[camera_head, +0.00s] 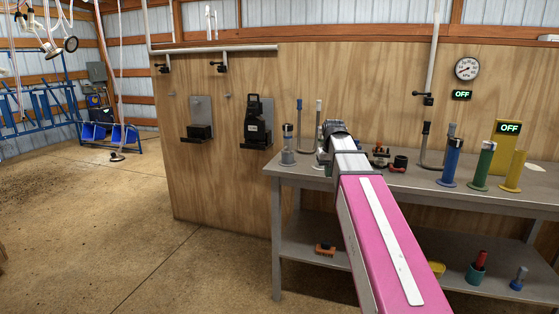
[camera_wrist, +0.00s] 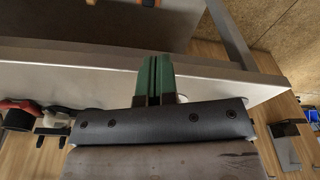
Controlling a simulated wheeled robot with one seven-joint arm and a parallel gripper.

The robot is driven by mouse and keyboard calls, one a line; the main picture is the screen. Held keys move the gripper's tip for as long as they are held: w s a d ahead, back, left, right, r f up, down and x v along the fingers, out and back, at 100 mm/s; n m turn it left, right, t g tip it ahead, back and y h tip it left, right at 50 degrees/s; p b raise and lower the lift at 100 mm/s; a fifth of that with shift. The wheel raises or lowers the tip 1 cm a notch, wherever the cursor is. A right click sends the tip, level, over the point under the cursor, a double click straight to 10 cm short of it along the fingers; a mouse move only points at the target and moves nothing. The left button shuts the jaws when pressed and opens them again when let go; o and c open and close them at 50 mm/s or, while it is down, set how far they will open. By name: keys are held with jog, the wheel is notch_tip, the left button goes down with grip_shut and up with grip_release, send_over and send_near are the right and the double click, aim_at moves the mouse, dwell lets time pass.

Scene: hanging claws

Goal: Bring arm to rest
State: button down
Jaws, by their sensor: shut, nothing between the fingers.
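My arm shows in the head view as a pink link reaching forward from the bottom right, its far end over the left part of the grey workbench (camera_head: 300,177). My gripper (camera_wrist: 155,80) shows in the wrist view with its two green fingers together and nothing between them. The fingers point over the edge of the bench top (camera_wrist: 90,66). In the head view the fingers are hidden behind the arm.
On the bench stand a grey cylinder (camera_head: 288,146) and blue (camera_head: 452,163), green (camera_head: 484,166) and yellow (camera_head: 514,171) cylinders. A yellow box (camera_head: 506,140) reads OFF. A brush (camera_head: 325,249) lies on the lower shelf. The floor (camera_head: 110,215) at left is clear.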

jog(key=s+f, duration=0.6)
jog(key=f, duration=0.5)
jog(key=s+f+g, duration=0.1)
jog(key=s+f, duration=0.6)
jog(key=f, duration=0.4)
jog(key=s+f, duration=0.6)
jog(key=f, duration=0.5)
jog(key=shift+s+m+g, duration=0.2)
jog(key=shift+m+g, duration=0.1)
jog(key=shift+m, duration=0.1)
